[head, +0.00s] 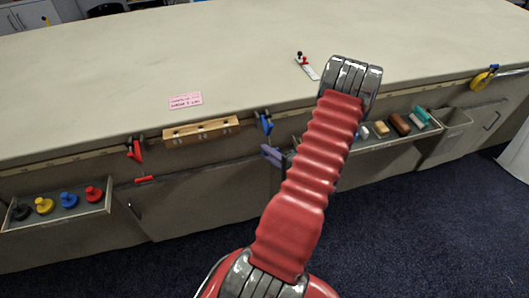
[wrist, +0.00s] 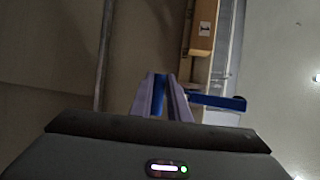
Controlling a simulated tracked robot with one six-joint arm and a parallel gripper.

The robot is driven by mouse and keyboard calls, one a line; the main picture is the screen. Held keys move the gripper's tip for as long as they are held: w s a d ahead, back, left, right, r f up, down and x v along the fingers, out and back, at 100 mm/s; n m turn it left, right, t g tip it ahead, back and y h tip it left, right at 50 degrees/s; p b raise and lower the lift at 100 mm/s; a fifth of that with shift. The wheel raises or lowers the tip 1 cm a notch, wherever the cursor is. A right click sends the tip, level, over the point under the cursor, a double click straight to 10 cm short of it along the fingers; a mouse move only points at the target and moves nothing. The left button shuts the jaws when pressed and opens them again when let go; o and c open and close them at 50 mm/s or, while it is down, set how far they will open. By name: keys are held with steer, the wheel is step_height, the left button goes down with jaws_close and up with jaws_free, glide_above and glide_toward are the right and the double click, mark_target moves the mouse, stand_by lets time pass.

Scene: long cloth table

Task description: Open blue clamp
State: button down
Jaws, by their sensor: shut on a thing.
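The blue clamp (head: 266,122) sits on the front edge of the long table, right of the wooden block. Its blue bar (wrist: 215,101) also shows in the wrist view, right of my fingers. My gripper (head: 271,153) is just below the clamp, in front of the table's front panel. In the wrist view my two purple-grey fingers (wrist: 166,82) are shut on a blue part between them, which looks like the clamp's handle. Most of that part is hidden between the fingers.
A wooden block (head: 201,130) with holes and a red clamp (head: 135,150) are on the edge to the left. Open drawers hold coloured knobs (head: 69,200) and brushes (head: 401,124). A yellow clamp (head: 484,78) is far right. The tabletop (head: 150,70) is mostly clear.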

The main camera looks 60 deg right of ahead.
steer(key=shift+s+d+f, duration=0.1)
steer(key=shift+s+d, duration=0.15)
steer(key=shift+d, duration=0.55)
steer(key=c, duration=1.7)
jaws_free()
steer(key=shift+d+h, duration=0.1)
steer(key=shift+h, duration=0.2)
steer(key=shift+s+r, duration=0.1)
steer(key=shift+r, duration=0.1)
steer(key=v, duration=0.4)
steer(key=a+v, duration=0.1)
steer(key=v, duration=0.8)
steer(key=shift+a+f, duration=0.15)
steer(key=shift+a, duration=0.1)
steer(key=shift+m, duration=0.3)
